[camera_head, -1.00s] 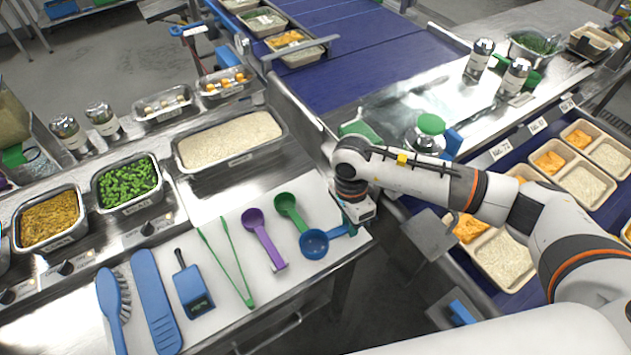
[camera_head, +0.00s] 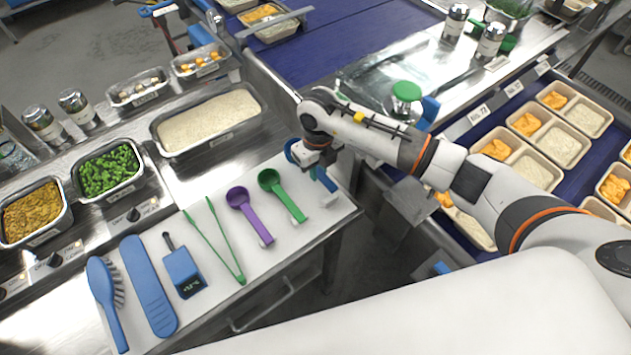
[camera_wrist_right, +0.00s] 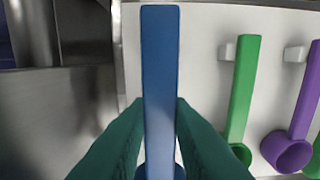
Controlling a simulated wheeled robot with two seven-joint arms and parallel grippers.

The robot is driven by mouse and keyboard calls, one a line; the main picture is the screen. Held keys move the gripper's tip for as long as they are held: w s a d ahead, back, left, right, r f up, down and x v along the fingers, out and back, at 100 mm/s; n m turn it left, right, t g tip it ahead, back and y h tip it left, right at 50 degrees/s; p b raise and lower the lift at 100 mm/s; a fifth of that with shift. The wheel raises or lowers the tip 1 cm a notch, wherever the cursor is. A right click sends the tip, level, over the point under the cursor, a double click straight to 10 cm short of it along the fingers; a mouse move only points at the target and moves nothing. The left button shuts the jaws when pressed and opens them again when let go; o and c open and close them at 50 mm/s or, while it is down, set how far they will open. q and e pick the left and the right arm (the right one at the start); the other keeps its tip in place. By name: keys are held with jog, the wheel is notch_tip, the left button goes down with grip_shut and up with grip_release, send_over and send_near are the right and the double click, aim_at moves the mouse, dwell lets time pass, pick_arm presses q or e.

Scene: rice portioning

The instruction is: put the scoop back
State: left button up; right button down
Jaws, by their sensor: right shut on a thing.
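My right gripper (camera_head: 318,162) is shut on the handle of the blue scoop (camera_head: 325,180), at the right end of the white board (camera_head: 345,208). In the right wrist view, the blue handle (camera_wrist_right: 160,60) runs between my green fingers (camera_wrist_right: 160,135), over the board beside its edge. The scoop's bowl points to the back, partly hidden by the gripper. I cannot tell whether the scoop touches the board. My left gripper is not in view.
The green scoop (camera_head: 284,195) and purple scoop (camera_head: 250,215) lie on the board left of the blue one, with green tongs (camera_head: 222,240) further left. A rice tray (camera_head: 160,140) stands behind. The conveyor with filled trays (camera_head: 530,160) is at right.

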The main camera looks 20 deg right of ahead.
jog(key=shift+f+b, duration=1.15)
jog(key=shift+f, duration=1.05)
jog(key=shift+f, duration=0.1)
jog(key=c, duration=1.3)
grip_release()
notch_tip(320, 180, up, 12)
jog(key=p, duration=0.7)
jog(key=shift+r+p, duration=0.2)
jog(key=shift+p, duration=0.2)
jog(key=shift+f, duration=0.1)
